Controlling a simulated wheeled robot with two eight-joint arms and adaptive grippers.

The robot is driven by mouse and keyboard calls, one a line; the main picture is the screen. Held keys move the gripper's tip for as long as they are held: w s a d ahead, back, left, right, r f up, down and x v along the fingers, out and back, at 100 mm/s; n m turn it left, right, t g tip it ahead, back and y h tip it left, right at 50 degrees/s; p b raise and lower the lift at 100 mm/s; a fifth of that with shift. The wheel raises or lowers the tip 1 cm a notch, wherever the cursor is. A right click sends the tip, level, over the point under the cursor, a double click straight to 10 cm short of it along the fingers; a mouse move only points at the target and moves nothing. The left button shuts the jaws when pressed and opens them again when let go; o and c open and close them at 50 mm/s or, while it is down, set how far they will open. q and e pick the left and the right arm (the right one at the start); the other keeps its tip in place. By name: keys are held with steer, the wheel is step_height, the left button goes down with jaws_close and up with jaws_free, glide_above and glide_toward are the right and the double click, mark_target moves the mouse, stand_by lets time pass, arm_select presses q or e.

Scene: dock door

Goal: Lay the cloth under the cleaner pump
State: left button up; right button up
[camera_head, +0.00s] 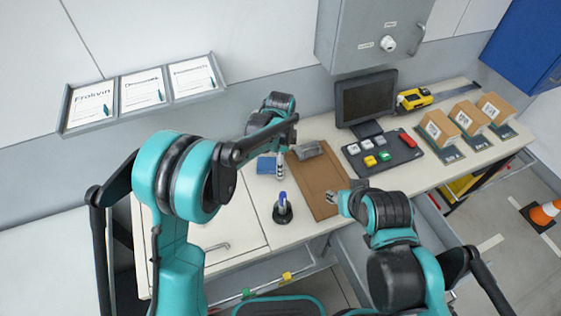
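A small blue folded cloth (265,166) lies on the bench left of the brown board. My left gripper (280,172) points down at the cloth's right edge; whether it touches the cloth, and whether it is open, I cannot tell. A small upright item with a blue top on a dark round base (283,209) stands on the bench in front of the cloth; it may be the cleaner pump. It is apart from the cloth. My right gripper (332,198) is over the right front part of the brown board; its fingers are too small to read.
The brown board (318,183) carries a grey object (308,150) at its back. A monitor (366,99), a dark button panel (383,155), a yellow tool (414,99) and brown boxes (440,130) stand to the right. Bare bench top lies left of the dark base.

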arm_select(q)
steer(key=shift+r, duration=0.25)
step_height(320, 180, up, 12)
steer(key=p, duration=0.2)
steer(key=shift+f, duration=0.15)
stand_by(0.5)
